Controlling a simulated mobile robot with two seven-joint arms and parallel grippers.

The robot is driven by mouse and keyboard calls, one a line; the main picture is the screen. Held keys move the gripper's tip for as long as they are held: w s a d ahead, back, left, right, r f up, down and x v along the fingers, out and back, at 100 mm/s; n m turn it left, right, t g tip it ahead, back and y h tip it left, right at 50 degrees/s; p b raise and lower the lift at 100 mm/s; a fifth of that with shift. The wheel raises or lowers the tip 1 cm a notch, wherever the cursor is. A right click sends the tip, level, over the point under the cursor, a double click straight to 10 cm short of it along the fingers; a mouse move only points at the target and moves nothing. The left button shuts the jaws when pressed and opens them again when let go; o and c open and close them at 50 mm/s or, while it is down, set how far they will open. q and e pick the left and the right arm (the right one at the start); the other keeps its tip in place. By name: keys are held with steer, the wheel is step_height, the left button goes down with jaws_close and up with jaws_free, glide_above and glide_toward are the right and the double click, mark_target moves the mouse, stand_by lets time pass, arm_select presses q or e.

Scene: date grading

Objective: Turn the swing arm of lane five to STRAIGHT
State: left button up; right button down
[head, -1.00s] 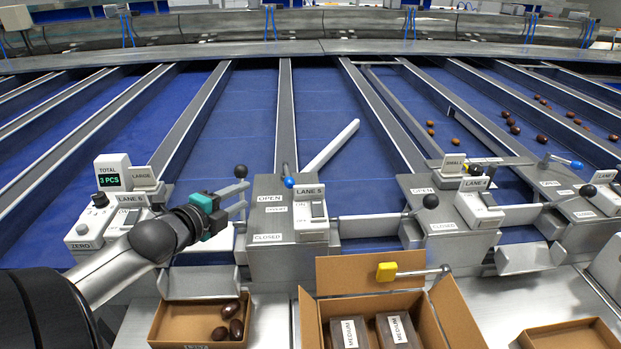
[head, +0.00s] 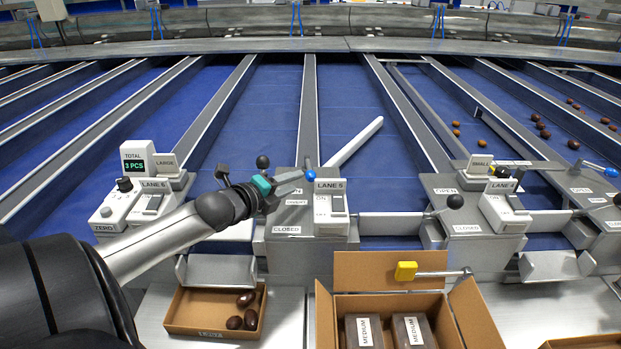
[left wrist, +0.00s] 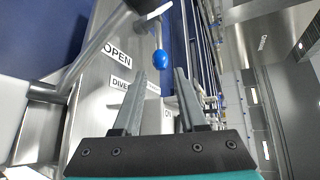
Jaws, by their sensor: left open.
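The lane five swing arm (head: 355,142) is a pale bar slanting up and right across the blue belt behind the LANE 5 box (head: 330,205). Its blue handle knob (head: 311,174) stands by the box's back left; the knob also shows in the left wrist view (left wrist: 155,59). My left gripper (head: 301,183) is open and empty just left of the knob. In the left wrist view its fingertips (left wrist: 160,76) point at the knob, which appears just beyond them. A DIVERT label (left wrist: 124,85) is partly hidden by a finger. My right gripper is out of view.
A black ball knob (head: 262,162) stands behind my left gripper. The LANE 4 box (head: 503,210) is to the right.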

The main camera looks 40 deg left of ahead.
mark_target(310, 174)
arm_select(q)
steer(key=shift+b+x, duration=0.75)
steer(key=shift+x, duration=3.35)
jaws_close()
